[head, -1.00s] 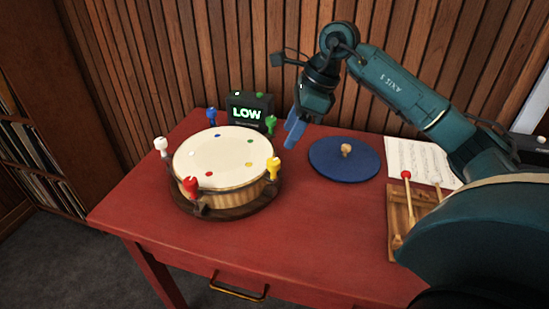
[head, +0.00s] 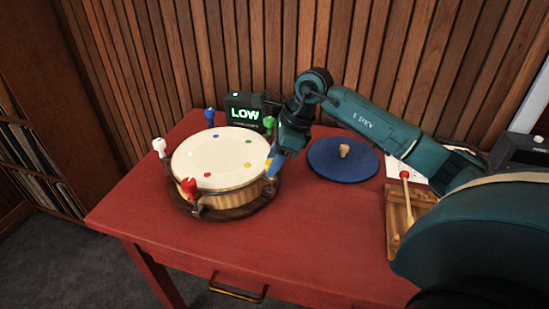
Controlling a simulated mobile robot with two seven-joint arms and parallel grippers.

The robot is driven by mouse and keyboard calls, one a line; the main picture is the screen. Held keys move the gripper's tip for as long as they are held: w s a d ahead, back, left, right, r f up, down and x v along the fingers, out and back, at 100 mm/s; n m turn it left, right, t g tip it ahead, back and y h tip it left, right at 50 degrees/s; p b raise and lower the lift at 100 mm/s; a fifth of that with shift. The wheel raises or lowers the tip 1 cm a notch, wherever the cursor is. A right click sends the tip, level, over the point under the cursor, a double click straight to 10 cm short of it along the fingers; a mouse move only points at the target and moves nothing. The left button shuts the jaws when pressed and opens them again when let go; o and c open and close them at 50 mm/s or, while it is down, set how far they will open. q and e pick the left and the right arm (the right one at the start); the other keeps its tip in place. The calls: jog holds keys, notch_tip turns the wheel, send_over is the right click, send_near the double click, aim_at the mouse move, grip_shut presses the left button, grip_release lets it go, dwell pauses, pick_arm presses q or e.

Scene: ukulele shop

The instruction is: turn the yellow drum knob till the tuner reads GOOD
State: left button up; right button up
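The drum (head: 225,165) with a pale head stands on the red table, with coloured knobs around its rim. The yellow knob (head: 268,163) is at the drum's right side and mostly hidden behind my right gripper. The tuner (head: 245,112), a dark box behind the drum, reads LOW in green. My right gripper (head: 273,168) points down at the yellow knob, its blue fingers at or touching it. Whether the fingers are closed on the knob I cannot tell. My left gripper is not in view.
Blue (head: 209,116), green (head: 268,124), white (head: 159,146) and red (head: 190,188) knobs stand around the drum. A blue round mat (head: 325,165) with a small wooden peg lies to the right, beside a wooden mallet rack (head: 410,212). The table's front is clear.

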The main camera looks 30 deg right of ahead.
jog(key=c, duration=0.7)
jog(key=shift+a+m+t+h+b, duration=0.1)
jog(key=shift+m+t+h+b, duration=0.3)
jog(key=shift+m, duration=1)
jog(key=shift+m+t+h+b, duration=0.3)
jog(key=shift+m+h, duration=0.1)
jog(key=shift+m, duration=1)
jog(key=shift+s, duration=0.1)
jog(key=o, duration=1)
jog(key=v, duration=1.3)
jog(key=shift+s+r, duration=0.1)
jog(key=shift+r, duration=0.05)
